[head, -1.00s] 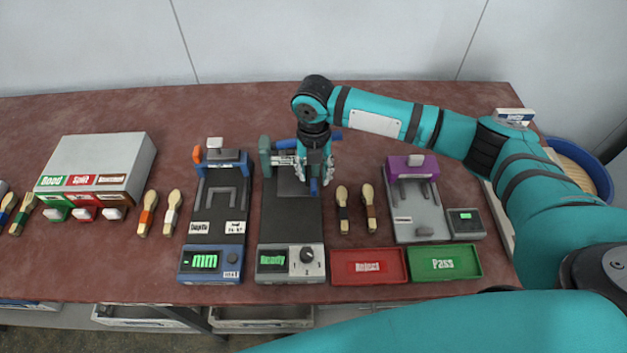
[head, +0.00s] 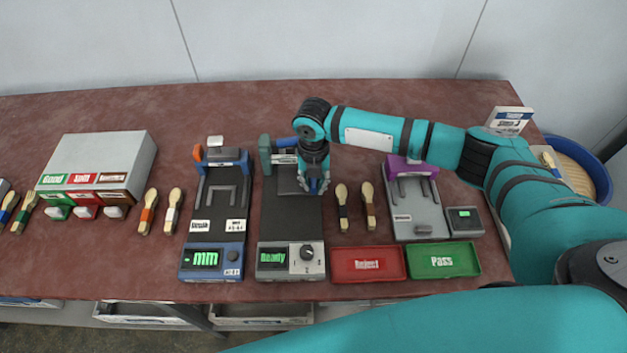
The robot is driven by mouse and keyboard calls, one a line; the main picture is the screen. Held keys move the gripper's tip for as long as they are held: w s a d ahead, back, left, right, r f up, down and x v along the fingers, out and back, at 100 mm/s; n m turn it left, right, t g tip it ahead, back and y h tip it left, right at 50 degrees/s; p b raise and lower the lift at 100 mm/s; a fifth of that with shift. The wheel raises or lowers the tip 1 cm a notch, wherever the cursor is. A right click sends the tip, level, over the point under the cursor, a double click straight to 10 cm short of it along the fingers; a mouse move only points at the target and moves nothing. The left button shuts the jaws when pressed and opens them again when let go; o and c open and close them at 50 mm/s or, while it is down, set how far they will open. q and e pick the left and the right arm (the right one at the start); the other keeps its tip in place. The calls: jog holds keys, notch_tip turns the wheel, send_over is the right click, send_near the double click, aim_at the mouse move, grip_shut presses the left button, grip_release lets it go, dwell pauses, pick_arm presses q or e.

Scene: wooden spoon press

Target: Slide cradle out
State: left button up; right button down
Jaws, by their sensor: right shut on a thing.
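The press with the "Ready" display (head: 290,225) stands in the middle of the table, with a dark bed and a green post (head: 265,155) at its back left. A grey plate, seemingly the cradle (head: 287,182), lies on the bed near the back. My right gripper (head: 318,187) points down at the right side of this plate, over a small blue part that looks like its handle. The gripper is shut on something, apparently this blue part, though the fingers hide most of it. My left gripper is not in view.
A blue "mm" gauge (head: 212,262) stands left of the press. A red Reject tray (head: 368,264) and green Pass tray (head: 443,260) lie at the front right, below two spoons (head: 342,208). A purple-topped fixture (head: 415,205) is at the right. The table behind the press is clear.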

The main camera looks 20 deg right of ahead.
dwell(0.3)
jog(key=shift+s+r+p, duration=0.1)
jog(key=shift+s+p, duration=0.1)
jog(key=shift+p, duration=0.1)
jog(key=s+p, duration=0.1)
jog(key=s, duration=0.1)
jog(key=s+a+p, duration=0.1)
jog(key=s+p, duration=0.1)
jog(key=s+a+p, duration=0.1)
jog(key=s+p, duration=0.1)
jog(key=shift+s+r, duration=0.15)
jog(key=shift+s, duration=0.25)
jog(key=shift+s+a+f, duration=0.2)
jog(key=shift+s, duration=0.25)
jog(key=c, duration=1.3)
grip_release()
jog(key=shift+w, duration=0.1)
notch_tip(320, 180, up, 12)
jog(key=shift+f, duration=0.1)
